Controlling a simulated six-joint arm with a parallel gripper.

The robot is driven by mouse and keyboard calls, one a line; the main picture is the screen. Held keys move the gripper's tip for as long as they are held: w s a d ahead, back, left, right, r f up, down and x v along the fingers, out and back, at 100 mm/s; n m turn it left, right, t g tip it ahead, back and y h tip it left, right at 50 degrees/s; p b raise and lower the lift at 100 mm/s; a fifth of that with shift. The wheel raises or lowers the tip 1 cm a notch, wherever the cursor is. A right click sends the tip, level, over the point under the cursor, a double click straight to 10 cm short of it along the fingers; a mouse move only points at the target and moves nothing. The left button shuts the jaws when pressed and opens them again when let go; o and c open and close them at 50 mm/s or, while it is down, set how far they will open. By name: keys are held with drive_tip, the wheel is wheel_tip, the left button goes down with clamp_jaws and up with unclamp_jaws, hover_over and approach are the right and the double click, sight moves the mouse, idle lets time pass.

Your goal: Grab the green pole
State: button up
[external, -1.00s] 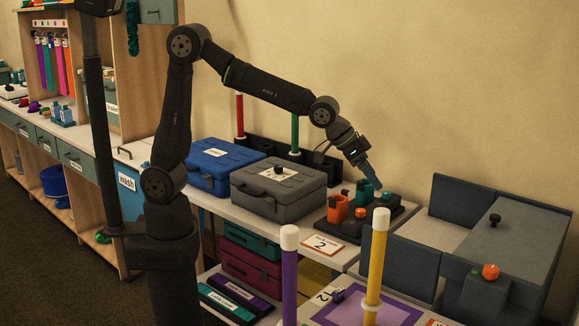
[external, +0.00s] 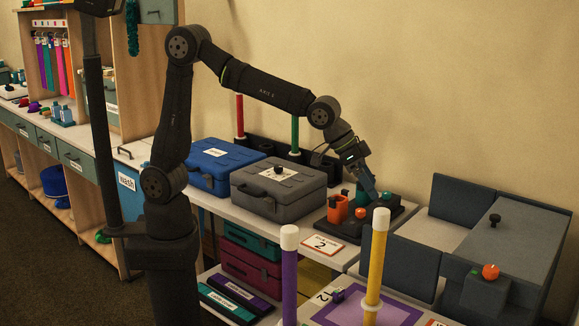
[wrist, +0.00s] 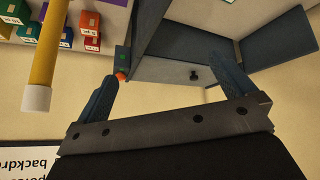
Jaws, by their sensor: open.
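The green pole (external: 295,133) stands upright at the back of the table near the wall, behind the grey case, with a white collar low on it. It does not show in the wrist view. My gripper (external: 369,192) is to the right of the pole and closer to the camera, pointing down over a dark tray. In the wrist view my gripper (wrist: 168,72) has its two fingers spread wide with nothing between them.
A red pole (external: 240,116) stands left of the green one. The grey case (external: 279,190) and blue case (external: 214,163) sit in front. The dark tray (external: 340,229) holds an orange cup (external: 338,209). A yellow pole (external: 377,258) and purple pole (external: 289,280) stand in front.

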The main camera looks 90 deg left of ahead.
drive_tip(key=c, duration=0.9)
